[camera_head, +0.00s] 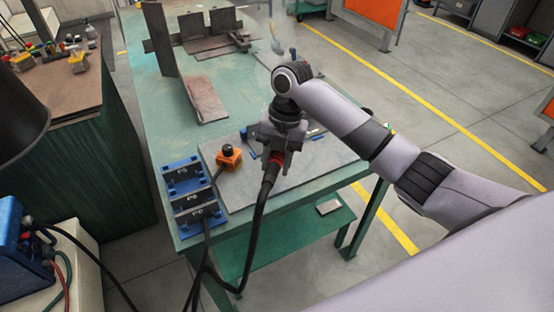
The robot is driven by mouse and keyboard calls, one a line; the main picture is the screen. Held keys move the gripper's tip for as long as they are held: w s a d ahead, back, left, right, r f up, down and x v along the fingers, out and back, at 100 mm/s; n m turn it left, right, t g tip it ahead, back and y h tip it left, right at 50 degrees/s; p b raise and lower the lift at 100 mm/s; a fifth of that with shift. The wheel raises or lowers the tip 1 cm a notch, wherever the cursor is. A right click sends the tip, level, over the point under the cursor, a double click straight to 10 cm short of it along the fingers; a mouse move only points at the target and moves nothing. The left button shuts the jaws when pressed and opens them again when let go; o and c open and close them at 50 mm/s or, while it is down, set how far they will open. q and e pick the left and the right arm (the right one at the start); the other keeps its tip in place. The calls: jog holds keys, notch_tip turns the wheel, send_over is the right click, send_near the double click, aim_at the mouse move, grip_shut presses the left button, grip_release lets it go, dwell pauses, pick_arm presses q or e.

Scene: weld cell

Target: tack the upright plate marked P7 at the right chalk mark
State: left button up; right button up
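Several rusty steel plates stand upright at the far end of the green table: a tall narrow plate (159,38) at the left, and two shorter ones behind it, a middle plate (189,27) and a right plate (223,20). I cannot read P7 on any of them, and no chalk mark is legible. My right gripper (278,148) is over the near right part of the table. It looks shut on a dark tool with a red collar and a black cable (266,190), likely the welding torch; the fingertips are partly hidden. My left gripper is not in view.
A flat plate (206,98) lies on the green table (158,128). Blue holders (183,174) with marked dark faces and an orange block (229,157) with a black knob stand near the front. The cable hangs off the front edge. A brown-topped bench (60,95) is at left.

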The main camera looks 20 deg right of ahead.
aim_at(280, 161)
jog(key=shift+a+p, duration=0.4)
jog(key=shift+a, duration=0.15)
dwell(0.7)
jog(key=shift+r, duration=0.1)
jog(key=shift+s+r, duration=0.25)
jog(key=shift+r, duration=0.05)
jog(key=s+r, duration=0.1)
jog(key=s+r+p, duration=0.1)
jog(key=r, duration=0.1)
jog(key=shift+s+d, duration=0.2)
jog(key=shift+s, duration=0.2)
jog(key=shift+s+a+v, duration=0.1)
jog(key=shift+a+v, duration=0.1)
jog(key=shift+v, duration=0.8)
jog(key=shift+s+a+v, duration=0.1)
jog(key=shift+a+v, duration=0.05)
jog(key=shift+v, duration=0.8)
jog(key=shift+a+v, duration=0.2)
jog(key=shift+v, duration=0.8)
jog(key=shift+r, duration=0.1)
jog(key=shift+a, duration=0.1)
